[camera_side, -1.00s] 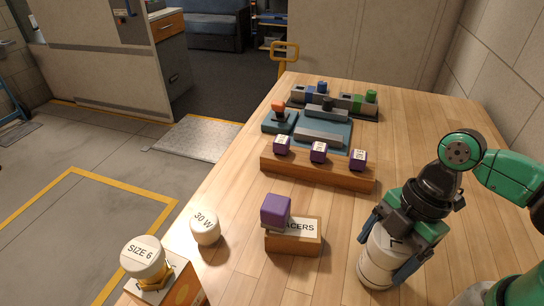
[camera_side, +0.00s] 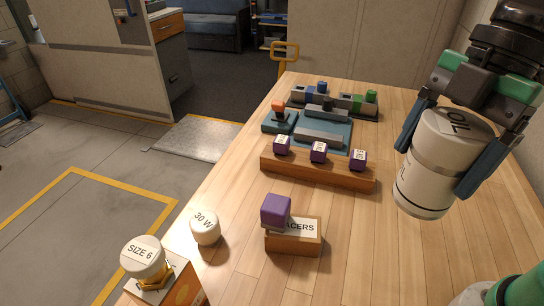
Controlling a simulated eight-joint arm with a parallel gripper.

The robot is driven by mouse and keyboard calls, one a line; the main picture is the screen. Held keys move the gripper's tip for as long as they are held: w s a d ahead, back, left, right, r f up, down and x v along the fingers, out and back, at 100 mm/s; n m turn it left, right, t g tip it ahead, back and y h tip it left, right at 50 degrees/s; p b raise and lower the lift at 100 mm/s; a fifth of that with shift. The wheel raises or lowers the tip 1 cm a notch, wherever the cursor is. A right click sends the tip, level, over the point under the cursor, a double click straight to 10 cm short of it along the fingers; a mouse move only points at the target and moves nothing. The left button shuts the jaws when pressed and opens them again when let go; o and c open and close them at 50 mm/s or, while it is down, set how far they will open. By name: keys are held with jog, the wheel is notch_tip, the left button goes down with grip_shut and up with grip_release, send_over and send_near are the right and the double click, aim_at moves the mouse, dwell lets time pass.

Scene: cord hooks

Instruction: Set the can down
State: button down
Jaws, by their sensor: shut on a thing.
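The can is slightly tilted and appears held above the right part of the wooden table (camera_side: 372,263). Its underside is hidden.
A wooden box (camera_side: 293,243) marked "ACERS" with a purple block (camera_side: 275,211) stands left of the can. A wooden rack (camera_side: 317,172) with purple cubes and a teal fixture (camera_side: 325,135) lie behind. A white "30 W" piece (camera_side: 205,228) stands near the left edge.

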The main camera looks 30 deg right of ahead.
jog(key=shift+r, duration=0.5)
jog(key=shift+w+r, duration=0.25)
jog(key=shift+r, duration=0.05)
jog(key=w+d+f+m+t+h, duration=0.1)
jog(key=w+d+m, duration=0.5)
jog(key=w, duration=0.4)
jog(key=w+d+f+m+t+h, duration=0.1)
jog(key=w+d+m+t, duration=0.1)
jog(key=w+d+m, duration=0.55)
jog(key=w+d+f+m+h, duration=0.1)
jog(key=w+d+f+m, duration=0.1)
jog(key=w+d+f, duration=0.45)
jog(key=w+d+f+m, duration=0.2)
jog(key=w+d, duration=0.1)
jog(key=d, duration=0.6)
jog(key=shift+m, duration=0.25)
jog(key=f, duration=0.6)
jog(key=d+f, duration=0.1)
jog(key=f, duration=0.2)
jog(key=shift+d, duration=0.1)
jog(key=shift+f, duration=0.2)
